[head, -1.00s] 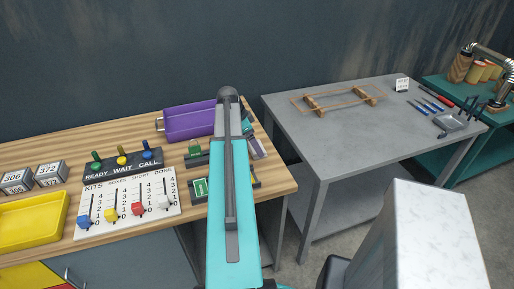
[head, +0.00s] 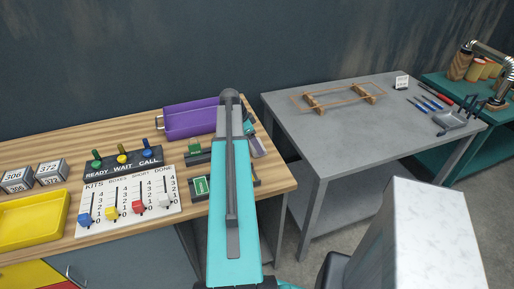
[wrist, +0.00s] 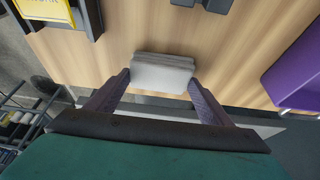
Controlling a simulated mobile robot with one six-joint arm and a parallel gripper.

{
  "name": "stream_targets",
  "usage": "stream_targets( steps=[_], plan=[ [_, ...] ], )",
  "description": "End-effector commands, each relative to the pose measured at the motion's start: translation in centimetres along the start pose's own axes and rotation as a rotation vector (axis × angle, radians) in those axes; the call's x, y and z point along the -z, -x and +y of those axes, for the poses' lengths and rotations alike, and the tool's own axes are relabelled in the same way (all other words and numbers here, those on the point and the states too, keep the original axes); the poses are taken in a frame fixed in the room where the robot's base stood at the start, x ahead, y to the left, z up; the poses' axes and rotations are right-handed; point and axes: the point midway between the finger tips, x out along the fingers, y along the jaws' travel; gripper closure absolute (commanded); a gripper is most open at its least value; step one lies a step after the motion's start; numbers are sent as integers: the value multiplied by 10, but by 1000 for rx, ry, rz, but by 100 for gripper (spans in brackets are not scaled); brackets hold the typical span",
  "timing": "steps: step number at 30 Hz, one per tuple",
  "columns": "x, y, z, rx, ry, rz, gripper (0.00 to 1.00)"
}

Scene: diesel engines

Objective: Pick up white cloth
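The white cloth (wrist: 162,73) is a folded, layered pad on the wooden bench top, at the upper middle of the wrist view. My gripper (wrist: 160,80) is open, with its two dark purple fingers wide apart. The fingertips are at the left and right edges of the cloth. I cannot tell whether they touch it. In the head view, my arm hides the cloth and most of the gripper over the right end of the wooden bench (head: 278,178).
A purple bin (head: 189,119) stands at the bench's back. Green-marked blocks (head: 199,188), a kits board (head: 128,202) and a yellow tray (head: 32,220) lie left of my arm. A grey table (head: 345,128) stands to the right, beyond a gap.

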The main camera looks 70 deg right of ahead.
Motion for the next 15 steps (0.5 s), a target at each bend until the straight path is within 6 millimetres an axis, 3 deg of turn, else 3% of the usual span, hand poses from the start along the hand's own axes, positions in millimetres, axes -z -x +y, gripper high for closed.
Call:
stream_targets(
  steps=[1, 3, 15],
  plan=[
    [0, 0, 0, 1, 0, 0, 38],
    [0, 0, 0, 1, 0, 0, 48],
    [1, 2, 0, 1, 0, 0, 49]
  ],
)
